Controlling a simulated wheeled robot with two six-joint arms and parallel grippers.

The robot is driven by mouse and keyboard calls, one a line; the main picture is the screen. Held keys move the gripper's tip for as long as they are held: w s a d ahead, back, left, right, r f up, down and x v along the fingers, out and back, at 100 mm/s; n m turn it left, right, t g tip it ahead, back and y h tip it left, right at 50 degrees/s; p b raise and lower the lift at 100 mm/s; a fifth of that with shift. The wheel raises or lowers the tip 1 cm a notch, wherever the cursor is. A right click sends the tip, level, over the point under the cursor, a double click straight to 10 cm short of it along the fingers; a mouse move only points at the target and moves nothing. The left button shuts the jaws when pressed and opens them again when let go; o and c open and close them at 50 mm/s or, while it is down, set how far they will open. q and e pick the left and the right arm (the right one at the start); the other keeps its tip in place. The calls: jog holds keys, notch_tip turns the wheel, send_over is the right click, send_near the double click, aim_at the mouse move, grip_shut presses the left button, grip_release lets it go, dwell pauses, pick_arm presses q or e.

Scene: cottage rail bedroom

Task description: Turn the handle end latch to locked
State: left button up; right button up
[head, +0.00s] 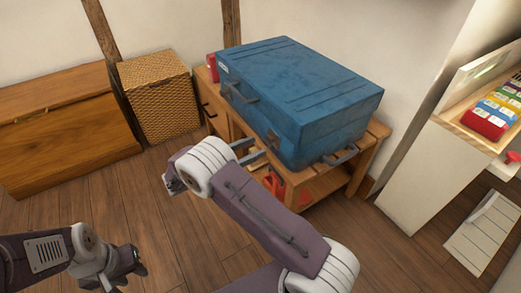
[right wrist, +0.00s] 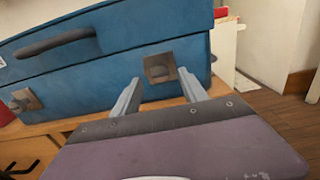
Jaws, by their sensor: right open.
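A blue suitcase (head: 300,85) lies flat and closed on a wooden bench. One latch (right wrist: 160,68) has a square plate with a round knob and lies just beyond and between my right fingertips. The other latch (right wrist: 27,98) is at the left. I cannot tell whether either is locked. My right gripper (right wrist: 158,80) is open and empty, close in front of the suitcase; the head view shows it too (head: 248,150). My left gripper (head: 132,264) is low above the floor, its opening unclear.
The wooden bench (head: 368,150) has a lower shelf with a red thing (head: 273,184) on it. A wicker basket (head: 158,95) and a wooden chest (head: 60,125) stand at the left. A white unit (head: 425,170) stands at the right. The floor at left is clear.

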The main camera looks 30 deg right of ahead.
aim_at(266, 142)
jog(key=d, duration=0.1)
jog(key=d+b, duration=0.1)
jog(key=shift+w+d+f, duration=0.1)
jog(key=shift+d+f, duration=0.05)
jog(key=shift+d, duration=0.5)
pick_arm(q)
jog(key=shift+f, duration=0.85)
pick_arm(e)
jog(key=shift+c, duration=0.3)
grip_shut()
pick_arm(q)
jog(key=shift+r, duration=0.1)
pick_arm(e)
jog(key=shift+r, duration=0.2)
